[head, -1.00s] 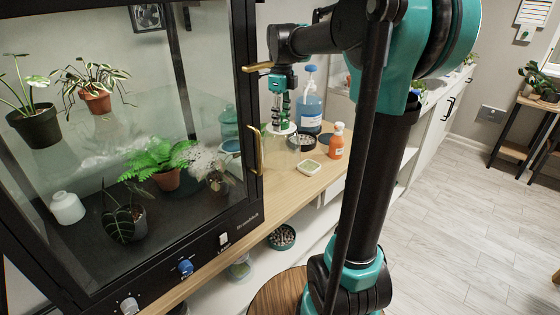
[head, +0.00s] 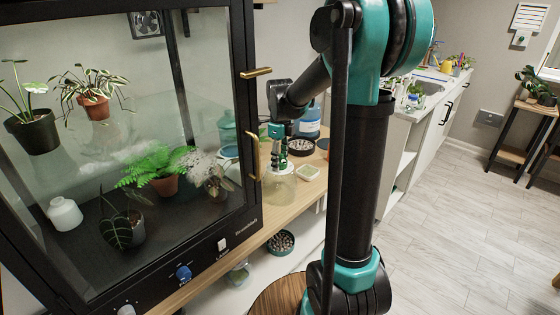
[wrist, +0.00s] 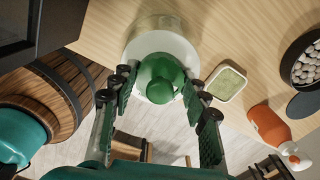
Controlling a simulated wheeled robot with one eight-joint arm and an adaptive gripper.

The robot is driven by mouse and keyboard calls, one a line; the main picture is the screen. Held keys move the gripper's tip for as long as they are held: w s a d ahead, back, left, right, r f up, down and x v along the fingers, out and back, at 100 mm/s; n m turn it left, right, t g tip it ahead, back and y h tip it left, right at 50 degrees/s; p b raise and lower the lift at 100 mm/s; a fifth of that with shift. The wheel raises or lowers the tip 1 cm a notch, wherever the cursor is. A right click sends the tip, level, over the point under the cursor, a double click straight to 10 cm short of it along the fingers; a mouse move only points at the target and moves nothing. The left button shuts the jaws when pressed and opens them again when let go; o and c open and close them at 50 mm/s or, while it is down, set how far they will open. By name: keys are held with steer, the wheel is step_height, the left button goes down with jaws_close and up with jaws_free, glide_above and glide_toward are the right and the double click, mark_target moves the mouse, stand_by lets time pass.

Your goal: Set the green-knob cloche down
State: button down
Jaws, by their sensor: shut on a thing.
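The green-knob cloche (head: 280,188) is a clear glass cover with a pale top and a green knob. My gripper (head: 279,153) is above it with its fingers pointing down, shut on the knob. In the wrist view the green knob (wrist: 160,82) sits between the two finger pads of my gripper (wrist: 161,98), with the pale round top behind it. The cloche looks upright, low over the wooden counter (head: 258,232) near its front edge. I cannot tell whether its rim touches the wood. The glass is faint against the counter.
A small tray with green contents (head: 307,172) stands close right of the cloche. Behind are a black bowl of pebbles (head: 299,147) and a blue bottle (head: 311,119). An orange bottle (wrist: 268,125) shows in the wrist view. The glass plant cabinet's brass handle (head: 254,160) is close left.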

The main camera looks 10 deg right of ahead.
steer(key=shift+f, duration=0.1)
steer(key=c, duration=0.8)
jaws_free()
steer(key=shift+f, duration=0.1)
step_height(320, 180, up, 12)
steer(key=shift+s+r, duration=0.1)
steer(key=s+d+f+n+t, duration=0.1)
steer(key=s+f+n, duration=0.6)
steer(key=n, duration=0.1)
steer(key=s+d+f+n+t, duration=0.1)
steer(key=s+f+n, duration=0.6)
steer(key=n, duration=0.1)
steer(key=s+d+f+n+t, duration=0.2)
steer(key=s+f+n, duration=0.5)
steer(key=s+n, duration=0.1)
steer(key=shift+f+n, duration=0.1)
steer(key=shift+n, duration=0.5)
